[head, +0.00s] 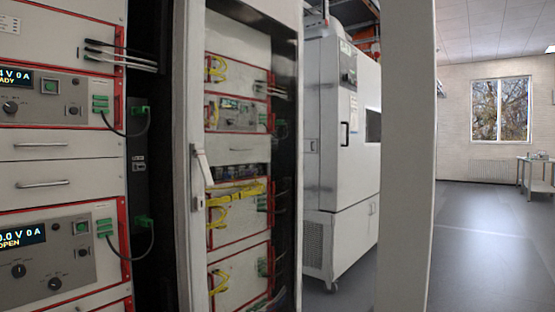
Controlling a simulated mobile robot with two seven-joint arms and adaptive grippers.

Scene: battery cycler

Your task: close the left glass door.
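A tall door with a light grey frame (187,110) stands in the middle of the head view, swung out from the rack at an angle. A pale lever handle (204,168) sits on its frame and sticks out at a slant. Its glass (238,160) shows red-edged instrument units and yellow cables; I cannot tell whether these are seen through it or reflected. A dark gap separates the door from the rack units at left. Neither of my grippers is in view.
Battery cycler units (50,200) with lit displays and green plugs fill the left. A pale upright panel (405,160) stands close at right. A white wheeled cabinet (340,160) is behind. Open grey floor (485,250) lies at far right, with a small table (538,172).

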